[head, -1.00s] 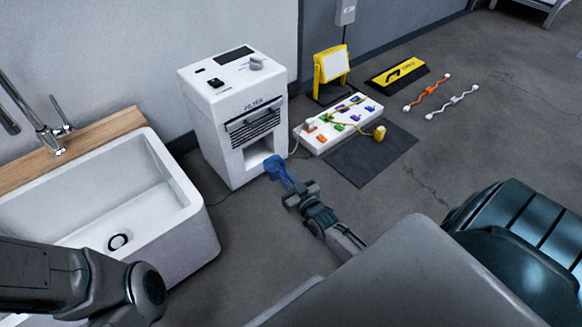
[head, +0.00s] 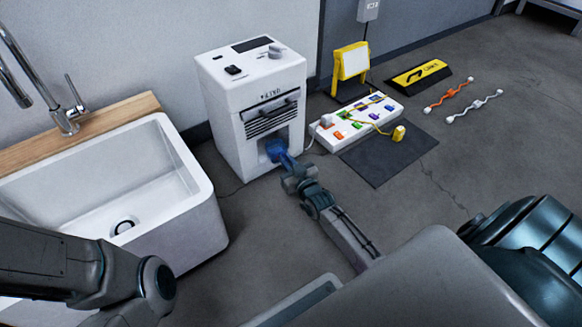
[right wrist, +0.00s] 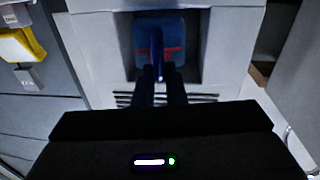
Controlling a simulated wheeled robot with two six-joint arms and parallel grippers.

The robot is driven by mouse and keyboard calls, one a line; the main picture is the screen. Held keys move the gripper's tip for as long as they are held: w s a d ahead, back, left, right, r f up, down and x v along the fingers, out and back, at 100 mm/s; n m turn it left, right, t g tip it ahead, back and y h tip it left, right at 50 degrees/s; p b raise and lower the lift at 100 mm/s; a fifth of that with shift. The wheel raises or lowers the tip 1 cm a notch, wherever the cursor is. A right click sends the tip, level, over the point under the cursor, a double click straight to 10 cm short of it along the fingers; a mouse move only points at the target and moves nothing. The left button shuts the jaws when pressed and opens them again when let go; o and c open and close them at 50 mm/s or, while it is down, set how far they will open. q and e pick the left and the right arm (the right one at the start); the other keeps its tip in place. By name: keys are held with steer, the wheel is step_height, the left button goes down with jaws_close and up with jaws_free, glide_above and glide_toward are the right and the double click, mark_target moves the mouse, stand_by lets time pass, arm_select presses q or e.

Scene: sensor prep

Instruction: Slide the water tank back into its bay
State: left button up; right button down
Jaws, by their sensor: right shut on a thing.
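The blue water tank (head: 274,149) is at the mouth of the bay, low on the front of the white filter machine (head: 231,127). My right gripper (head: 286,163) is shut on the tank's handle. In the right wrist view the tank (right wrist: 175,32) sits within the bay opening, with the handle (right wrist: 157,45) between the dark fingers (right wrist: 158,84). How deep the tank sits is hard to tell. My left arm comes in at the lower left of the head view, but its gripper is out of the picture.
A white sink (head: 207,213) stands left of the machine. To its right are a power strip (head: 330,141) with plugs, a yellow lamp (head: 350,64), a dark mat (head: 378,172) and a yellow-black ramp (head: 419,78). The floor in front is clear.

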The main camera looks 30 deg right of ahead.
steer(key=shift+w+a+f+b, duration=0.1)
steer(key=shift+w+b, duration=0.65)
steer(key=shift+w, duration=0.35)
steer(key=shift+w+a+f+b, duration=0.1)
steer(key=shift+w+b, duration=0.6)
steer(key=shift+w, duration=0.4)
steer(key=shift+w+r+b, duration=0.1)
steer(key=shift+w+b, duration=0.4)
steer(key=shift+w, duration=0.25)
steer(key=shift+a, duration=0.1)
steer(key=shift+f, duration=0.3)
steer(key=c, duration=1.4)
jaws_free()
